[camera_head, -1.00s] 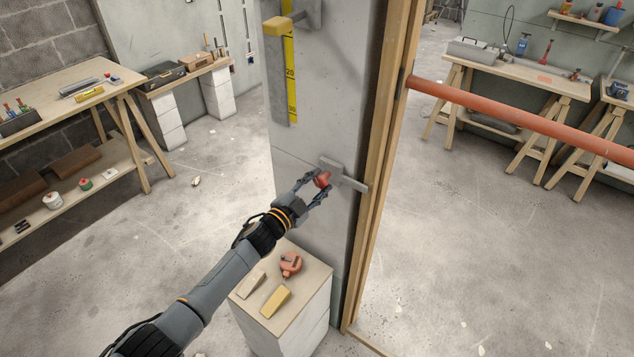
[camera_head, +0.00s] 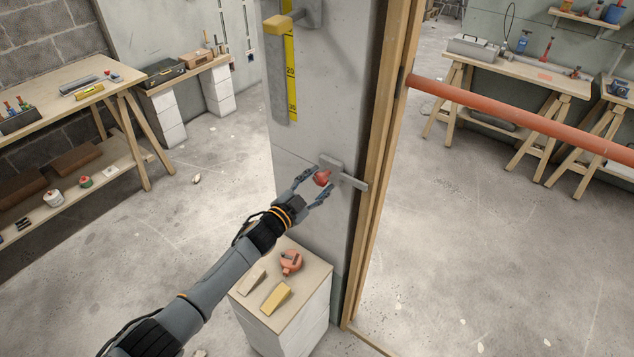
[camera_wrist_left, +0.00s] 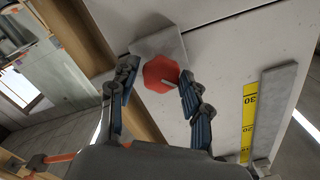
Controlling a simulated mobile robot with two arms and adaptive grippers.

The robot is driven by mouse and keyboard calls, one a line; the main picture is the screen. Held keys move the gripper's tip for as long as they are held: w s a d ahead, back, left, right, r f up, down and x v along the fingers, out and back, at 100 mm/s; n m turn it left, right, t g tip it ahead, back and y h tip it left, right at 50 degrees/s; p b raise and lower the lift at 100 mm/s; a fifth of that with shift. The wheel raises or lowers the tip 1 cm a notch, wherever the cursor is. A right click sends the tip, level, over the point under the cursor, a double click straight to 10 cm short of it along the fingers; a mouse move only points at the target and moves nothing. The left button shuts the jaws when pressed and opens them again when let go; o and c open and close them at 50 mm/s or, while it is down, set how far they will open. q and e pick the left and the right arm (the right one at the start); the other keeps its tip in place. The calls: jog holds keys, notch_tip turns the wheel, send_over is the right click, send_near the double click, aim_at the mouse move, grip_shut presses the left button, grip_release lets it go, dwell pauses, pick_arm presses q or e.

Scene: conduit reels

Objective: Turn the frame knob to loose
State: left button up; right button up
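The red frame knob (camera_head: 322,178) sits on a grey metal plate (camera_head: 331,163) on the concrete pillar, beside the wooden door frame. In the left wrist view the knob (camera_wrist_left: 160,73) is a red faceted disc with a pale mark pointing to the lower right. My left gripper (camera_head: 325,182) is open, with its fingers spread on either side of the knob. In the left wrist view the fingers (camera_wrist_left: 157,75) stand apart from the knob's left edge; the right finger is close to its edge. My right gripper is not in view.
A block stand (camera_head: 318,290) below the arm holds a red tool (camera_head: 291,262) and two wedges. A yellow ruler (camera_head: 290,75) hangs on the pillar above. A red pipe (camera_head: 520,120) runs right from the frame. Open floor lies around.

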pick_arm(q)
jog(key=shift+o, duration=0.3)
jog(key=v, duration=1.2)
jog(key=s+a+f+n+g+y+b, duration=0.1)
jog(key=s+a+f+n+y, duration=0.15)
jog(key=f, duration=0.45)
jog(key=s+a+f+n+y+b, duration=0.1)
jog(key=a+f, duration=0.2)
jog(key=f, duration=0.5)
jog(key=s+a+f+n+g+y, duration=0.1)
jog(key=a+f+n+y, duration=0.1)
jog(key=f, duration=0.5)
jog(key=s+a+f+n+g+y+b, duration=0.1)
jog(key=s+a+f+g, duration=0.15)
jog(key=s+f, duration=0.35)
jog(key=s+a+f+n+g+y+b, duration=0.1)
jog(key=s+a+f+n+y, duration=0.15)
jog(key=s+f, duration=0.45)
jog(key=s+a+f+n+g+b, duration=0.1)
jog(key=s+f+g, duration=0.1)
jog(key=s+f, duration=0.5)
jog(key=s+a+f+n+g+y, duration=0.1)
jog(key=s+f+g, duration=0.2)
jog(key=s, duration=1.3)
jog(key=s+a+f+n+g+b, duration=0.1)
jog(key=s+f+g, duration=0.2)
jog(key=s+f, duration=0.7)
jog(key=shift+s+a+f+y+b, duration=0.15)
jog(key=shift+s+f+y+b, duration=0.2)
jog(key=shift+s, duration=0.7)
